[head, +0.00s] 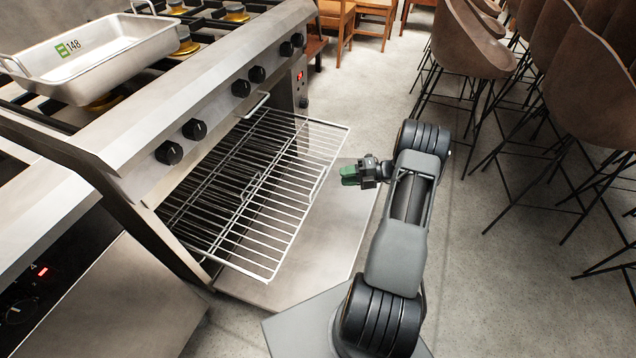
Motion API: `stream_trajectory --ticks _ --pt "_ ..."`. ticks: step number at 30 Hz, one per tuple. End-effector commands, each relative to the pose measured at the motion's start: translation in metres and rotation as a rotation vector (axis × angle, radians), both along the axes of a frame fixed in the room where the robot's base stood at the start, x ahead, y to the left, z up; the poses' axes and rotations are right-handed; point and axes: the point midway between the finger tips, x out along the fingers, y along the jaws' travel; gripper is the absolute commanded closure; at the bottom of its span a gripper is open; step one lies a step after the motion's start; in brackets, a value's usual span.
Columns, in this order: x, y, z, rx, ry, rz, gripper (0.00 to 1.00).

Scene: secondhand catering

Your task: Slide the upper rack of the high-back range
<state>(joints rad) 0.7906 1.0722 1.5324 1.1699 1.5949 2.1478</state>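The range (215,90) stands at the left with its oven open and its door (325,225) folded down. The upper rack (290,165), a bright wire grid, sticks well out of the oven over the lowered door. Its front edge runs on the right from far to near. Darker wires show behind and below it inside the oven; I cannot tell how many racks they belong to. My gripper (349,176), with green fingertips, is just right of the rack's front edge and points left at it. It appears apart from the rack and holds nothing visible. Its finger gap cannot be made out.
A metal pan (95,55) with a green 148 label sits on the range's burners. Another appliance (60,270) stands at the near left. Brown bar stools (470,40) crowd the right, and wooden chairs (340,18) stand behind. The grey floor (400,80) between is clear.

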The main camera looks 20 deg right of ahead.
Motion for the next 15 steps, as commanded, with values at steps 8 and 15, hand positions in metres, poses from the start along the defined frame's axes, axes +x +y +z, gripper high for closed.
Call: stream_trajectory --ticks 8,15 --pt "0.022 0.049 -0.012 -0.002 -0.001 0.003 0.68" --pt "0.034 0.075 -0.016 -0.002 -0.001 0.001 0.68"
